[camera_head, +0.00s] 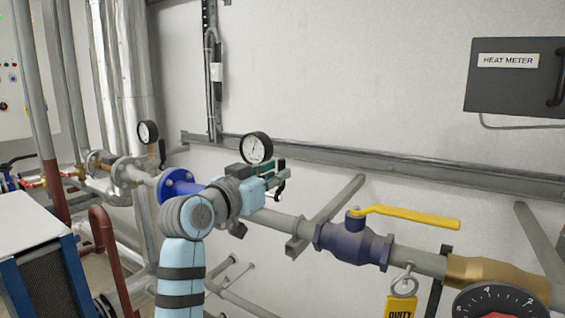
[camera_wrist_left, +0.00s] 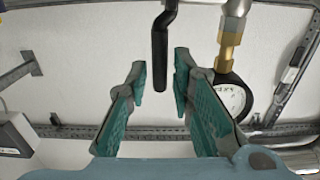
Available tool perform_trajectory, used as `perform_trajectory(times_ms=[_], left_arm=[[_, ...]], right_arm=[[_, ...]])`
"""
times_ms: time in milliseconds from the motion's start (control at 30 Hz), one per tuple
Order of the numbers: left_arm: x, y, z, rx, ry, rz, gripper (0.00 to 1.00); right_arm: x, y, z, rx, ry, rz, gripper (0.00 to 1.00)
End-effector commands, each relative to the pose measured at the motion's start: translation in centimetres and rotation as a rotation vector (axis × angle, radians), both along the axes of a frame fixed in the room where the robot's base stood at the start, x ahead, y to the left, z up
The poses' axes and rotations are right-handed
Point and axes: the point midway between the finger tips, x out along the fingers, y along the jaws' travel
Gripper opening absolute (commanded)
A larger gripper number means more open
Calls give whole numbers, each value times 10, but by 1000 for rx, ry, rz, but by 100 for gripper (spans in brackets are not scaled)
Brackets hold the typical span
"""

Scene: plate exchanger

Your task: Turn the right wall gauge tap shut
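The right wall gauge (camera_head: 257,147) is a round white dial with a black rim, above the pipe in the head view. It also shows in the wrist view (camera_wrist_left: 232,97), partly behind one finger, on a brass fitting (camera_wrist_left: 228,50). The tap's black lever (camera_wrist_left: 164,50) points down between the fingertips in the wrist view, with a gap visible on both sides. In the head view the tap is mostly hidden by my left gripper (camera_head: 277,178). That gripper (camera_wrist_left: 160,78) is open, its teal pads apart, and holds nothing. My right gripper is not in view.
A second gauge (camera_head: 148,132) stands further left. The main pipe (camera_head: 283,223) carries a blue flange (camera_head: 178,186) and a valve with a yellow lever (camera_head: 410,215). A wall rail (camera_head: 400,165) runs behind. A dark heat meter box (camera_head: 515,80) hangs at upper right.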

Motion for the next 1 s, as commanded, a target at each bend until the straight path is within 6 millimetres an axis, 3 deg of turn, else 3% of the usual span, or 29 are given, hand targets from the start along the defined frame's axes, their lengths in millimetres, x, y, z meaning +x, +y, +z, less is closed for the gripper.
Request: perform_trajectory(times_ms=[200,533,700,1000], left_arm=[[23,-17,2,0,0,-1,22],[28,-20,-1,0,0,1,22],[27,-20,-1,0,0,1,0],[27,-19,-1,-1,-1,1,0]], right_arm=[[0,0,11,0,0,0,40],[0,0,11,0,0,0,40],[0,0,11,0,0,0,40],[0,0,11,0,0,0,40]])
